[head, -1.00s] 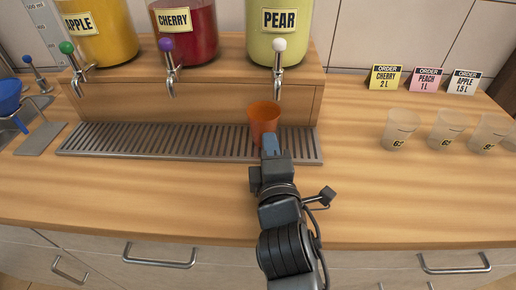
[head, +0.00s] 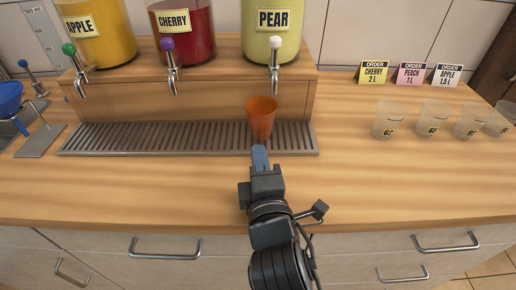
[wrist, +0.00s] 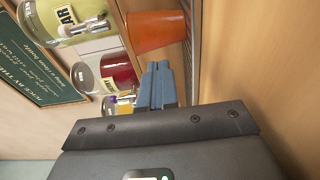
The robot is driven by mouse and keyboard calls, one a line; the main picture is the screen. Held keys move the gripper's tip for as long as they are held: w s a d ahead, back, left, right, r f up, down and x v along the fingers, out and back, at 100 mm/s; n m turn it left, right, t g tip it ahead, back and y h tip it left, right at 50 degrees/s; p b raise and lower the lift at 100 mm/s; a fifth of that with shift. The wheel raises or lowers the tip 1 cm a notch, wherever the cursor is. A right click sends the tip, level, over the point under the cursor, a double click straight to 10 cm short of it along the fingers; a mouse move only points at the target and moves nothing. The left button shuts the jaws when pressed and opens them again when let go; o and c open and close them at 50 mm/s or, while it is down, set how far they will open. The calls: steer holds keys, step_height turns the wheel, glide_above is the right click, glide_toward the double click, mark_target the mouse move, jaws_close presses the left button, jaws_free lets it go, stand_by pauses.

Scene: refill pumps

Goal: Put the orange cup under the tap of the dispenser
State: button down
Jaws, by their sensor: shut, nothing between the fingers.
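The orange cup (head: 262,120) stands upright on the drip tray (head: 190,152), in front of the wooden riser. The pear dispenser (head: 270,40) has its tap (head: 275,75) above and slightly right of the cup in the head view; how exactly the two line up in depth I cannot tell. My gripper (head: 259,150) is shut and empty, just in front of the cup, with a small gap. In the wrist view the blue fingers (wrist: 158,72) are together, and the cup (wrist: 155,32) is beyond their tips, seen sideways.
The cherry (head: 185,38) and apple (head: 95,38) dispensers stand left of the pear one. Several clear cups (head: 389,120) stand at the right below order cards (head: 411,73). A blue funnel (head: 10,97) is at the left edge. The counter front is free.

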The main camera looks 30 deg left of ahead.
steer(key=v, duration=0.7)
steer(key=shift+s+d, duration=0.1)
steer(key=shift+s, duration=0.1)
steer(key=c, duration=1.8)
jaws_free()
